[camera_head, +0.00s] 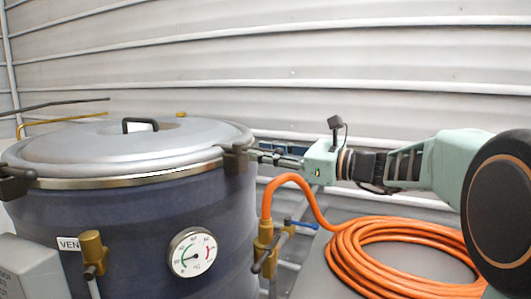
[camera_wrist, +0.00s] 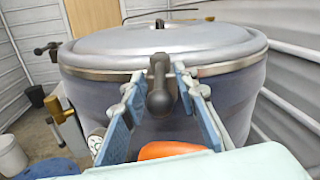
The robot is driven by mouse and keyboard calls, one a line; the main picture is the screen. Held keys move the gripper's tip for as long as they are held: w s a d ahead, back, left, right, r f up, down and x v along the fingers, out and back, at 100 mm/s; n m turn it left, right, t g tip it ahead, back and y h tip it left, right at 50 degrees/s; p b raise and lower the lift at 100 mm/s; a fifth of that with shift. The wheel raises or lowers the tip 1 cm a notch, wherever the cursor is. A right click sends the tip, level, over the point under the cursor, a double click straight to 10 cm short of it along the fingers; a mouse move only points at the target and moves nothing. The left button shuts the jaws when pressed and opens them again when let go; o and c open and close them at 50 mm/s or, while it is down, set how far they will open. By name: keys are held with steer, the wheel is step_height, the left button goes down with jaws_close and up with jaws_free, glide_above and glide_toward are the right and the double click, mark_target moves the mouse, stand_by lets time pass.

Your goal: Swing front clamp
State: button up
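A large dark blue drum (camera_head: 130,230) has a grey domed lid (camera_head: 120,145) with a black handle. A dark clamp (camera_head: 235,160) sits on the lid rim at the right in the head view; in the wrist view its round-knobbed lever (camera_wrist: 159,98) hangs down over the drum wall. My gripper (camera_head: 268,157) reaches this clamp from the right. In the wrist view my gripper (camera_wrist: 160,84) has its fingers spread, one on each side of the lever, with gaps visible. A second clamp (camera_head: 16,184) is at the left rim, also in the wrist view (camera_wrist: 48,48).
A coiled orange hose (camera_head: 395,252) lies on a grey surface below my arm and runs to a brass valve (camera_head: 266,246). A dial gauge (camera_head: 192,252) and a brass vent valve (camera_head: 93,252) are on the drum's front. A corrugated wall (camera_head: 340,60) stands behind.

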steer(key=shift+c, duration=0.4)
jaws_close()
